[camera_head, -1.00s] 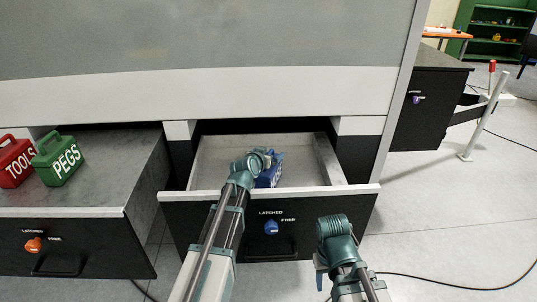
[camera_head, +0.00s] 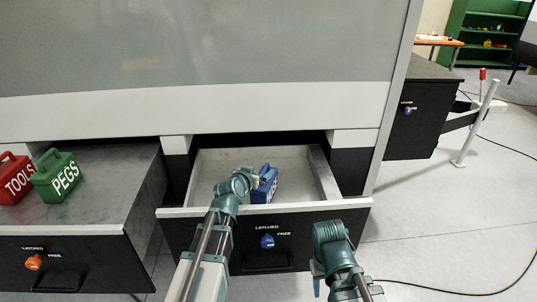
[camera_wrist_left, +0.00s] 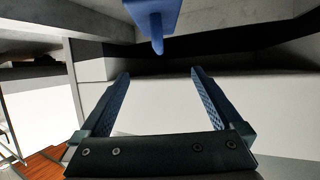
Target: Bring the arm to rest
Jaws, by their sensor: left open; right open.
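My left gripper (camera_wrist_left: 160,90) is open and empty in the left wrist view, with its two blue ridged fingers apart. In the head view my left arm (camera_head: 215,225) reaches up to the front of the open middle drawer, and its wrist hides the fingers. A blue case (camera_head: 265,184) sits in that drawer, just right of my left wrist. Part of a blue thing (camera_wrist_left: 155,14), likely this case, shows at the top of the left wrist view, beyond the fingers. My right gripper (camera_head: 318,278) is low in front of the drawer, its fingers mostly hidden, with nothing seen in it.
The open drawer (camera_head: 345,205) has a blue knob (camera_head: 267,241) on its front. At left, another open drawer (camera_head: 110,215) holds a red TOOLS box (camera_head: 14,180) and a green PEGS box (camera_head: 57,177).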

